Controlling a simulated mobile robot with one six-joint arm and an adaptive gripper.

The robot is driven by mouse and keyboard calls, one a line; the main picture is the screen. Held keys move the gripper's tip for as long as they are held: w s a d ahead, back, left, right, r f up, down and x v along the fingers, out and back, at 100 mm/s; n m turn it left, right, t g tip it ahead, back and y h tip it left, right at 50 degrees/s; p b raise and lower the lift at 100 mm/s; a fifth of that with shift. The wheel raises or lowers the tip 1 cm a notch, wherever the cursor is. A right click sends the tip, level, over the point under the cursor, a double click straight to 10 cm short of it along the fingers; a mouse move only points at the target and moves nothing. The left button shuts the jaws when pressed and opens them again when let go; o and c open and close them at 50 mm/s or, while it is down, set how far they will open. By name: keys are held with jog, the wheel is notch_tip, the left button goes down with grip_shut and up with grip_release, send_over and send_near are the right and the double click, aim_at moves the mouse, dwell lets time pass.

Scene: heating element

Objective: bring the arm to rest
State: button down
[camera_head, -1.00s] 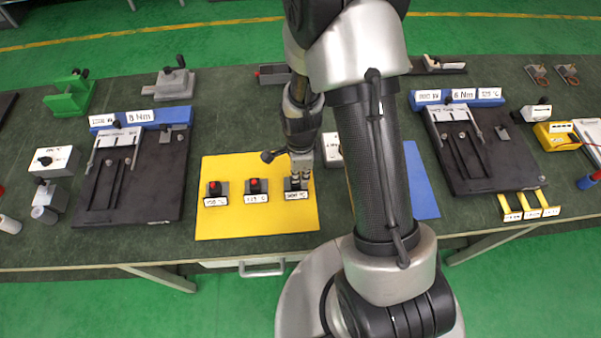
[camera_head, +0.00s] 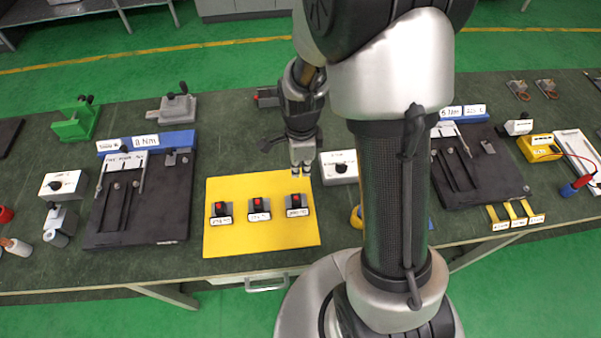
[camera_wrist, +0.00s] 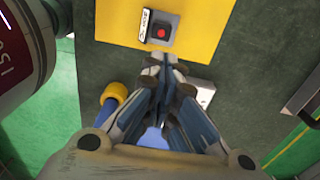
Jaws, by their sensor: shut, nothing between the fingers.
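My gripper (camera_head: 301,170) is shut and empty. In the head view it hangs beside the top right edge of the yellow mat (camera_head: 225,247), above the bench. In the wrist view its fingertips (camera_wrist: 160,65) are together, just off the mat's edge. Three small dark blocks with red buttons and white labels stand in a row on the mat: left block (camera_head: 221,212), middle block (camera_head: 259,208) and right block (camera_head: 297,205). The right block is nearest my gripper; one such block (camera_wrist: 160,30) also shows in the wrist view, apart from the fingertips.
A white box with a black knob (camera_head: 340,167) stands close right of my gripper. Dark fixture plates (camera_head: 145,222) lie left and right of the mat. A green vise (camera_head: 76,122) and a grey vise (camera_head: 172,107) stand at the back. My arm hides part of the bench.

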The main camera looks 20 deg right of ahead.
jog(key=shift+d+r, duration=0.1)
jog(key=shift+r, duration=0.05)
dwell(0.4)
jog(key=s+a+r+n+t+b, duration=0.2)
jog(key=s+r+n+t+b, duration=0.3)
jog(key=r+n, duration=0.65)
jog(key=s+a+r+n+b, duration=0.1)
jog(key=s+r+n, duration=0.3)
jog(key=s+n, duration=0.5)
jog(key=s+b, duration=0.1)
jog(key=s, duration=0.1)
jog(key=shift+s+r, duration=0.3)
jog(key=shift+r, duration=0.1)
jog(key=shift+a+n, duration=0.1)
jog(key=shift+n, duration=0.15)
